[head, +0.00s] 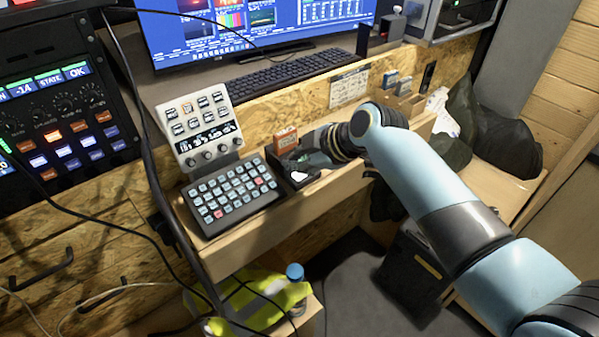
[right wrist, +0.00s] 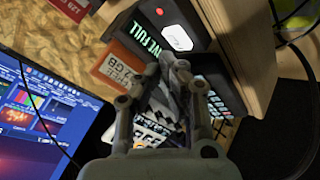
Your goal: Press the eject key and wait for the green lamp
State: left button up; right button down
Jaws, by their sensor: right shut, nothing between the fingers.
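A small black device (head: 281,164) sits at the desk's front edge, right of the grey keypad, partly hidden by my right gripper. In the right wrist view it has a white key (right wrist: 178,37), a lamp (right wrist: 187,10) glowing red, and a green-lettered display (right wrist: 150,32) ending in "FULL". The white key also shows in the head view (head: 299,177). My right gripper (head: 300,162) is shut and empty over the device; its fingertips (right wrist: 176,67) appear close to the key, but I cannot tell whether they touch the device. My left gripper is not in view.
An orange card box (head: 286,138) stands right behind the device. The button keypad (head: 236,195) and a tilted white control panel (head: 200,128) are to its left. The keyboard (head: 295,72) and monitor (head: 260,25) are behind. A dark cable hangs at the left.

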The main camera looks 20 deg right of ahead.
aim_at(298, 175)
jog(key=shift+f, duration=0.1)
dwell(0.5)
jog(key=shift+f, duration=0.35)
jog(key=shift+f+b, duration=0.45)
jog(key=shift+b, duration=0.2)
dwell(0.3)
jog(key=shift+r, duration=0.15)
jog(key=shift+r+p, duration=0.8)
jog(key=shift+p, duration=0.05)
notch_tip(298, 175, up, 5)
jog(key=p, duration=0.4)
jog(key=shift+r+p, duration=0.1)
jog(key=shift+p, duration=0.2)
dwell(0.5)
